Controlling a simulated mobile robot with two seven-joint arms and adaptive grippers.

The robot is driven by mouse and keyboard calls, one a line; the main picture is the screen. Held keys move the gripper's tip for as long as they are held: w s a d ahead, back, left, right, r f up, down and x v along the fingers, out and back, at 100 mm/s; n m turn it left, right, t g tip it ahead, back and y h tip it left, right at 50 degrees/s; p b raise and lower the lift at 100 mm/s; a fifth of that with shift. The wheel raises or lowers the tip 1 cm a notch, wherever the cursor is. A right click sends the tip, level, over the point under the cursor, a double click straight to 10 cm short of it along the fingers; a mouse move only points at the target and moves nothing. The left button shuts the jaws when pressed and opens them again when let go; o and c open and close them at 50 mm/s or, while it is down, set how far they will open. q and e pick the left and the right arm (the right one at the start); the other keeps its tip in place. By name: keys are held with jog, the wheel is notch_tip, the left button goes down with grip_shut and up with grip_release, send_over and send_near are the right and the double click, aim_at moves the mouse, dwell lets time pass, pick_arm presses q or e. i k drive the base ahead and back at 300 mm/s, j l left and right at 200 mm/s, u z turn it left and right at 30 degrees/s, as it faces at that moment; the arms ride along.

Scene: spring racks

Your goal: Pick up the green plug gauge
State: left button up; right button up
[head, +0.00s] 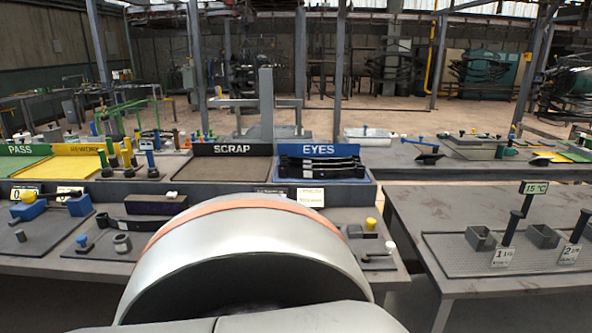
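I cannot make out a green plug gauge for certain on the near bench (30,262). A plug-like piece with a yellow top (370,223) stands on a pad right of my arm, and a blue-topped piece (82,241) stands at the left. Small green-topped pieces (138,138) show far back left, too small to identify. A large silver link of mine with an orange band covers the middle of the bench and hides what lies behind it. Neither gripper is in view.
Trays marked PASS, REWORK, SCRAP (222,168) and EYES (290,176) line the back of the bench; the EYES tray holds dark bars. A separate table (440,210) at right has grey boxes (481,238) and dark posts (513,226). A gap separates the two tables.

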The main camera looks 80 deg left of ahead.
aim_at(105, 168)
jog(key=u, duration=1.65)
jog(key=i+j+u, duration=0.25)
jog(key=u, duration=0.25)
jog(key=i+j+u, duration=0.25)
jog(key=u, duration=0.2)
jog(key=i+j, duration=0.2)
jog(key=i, duration=0.15)
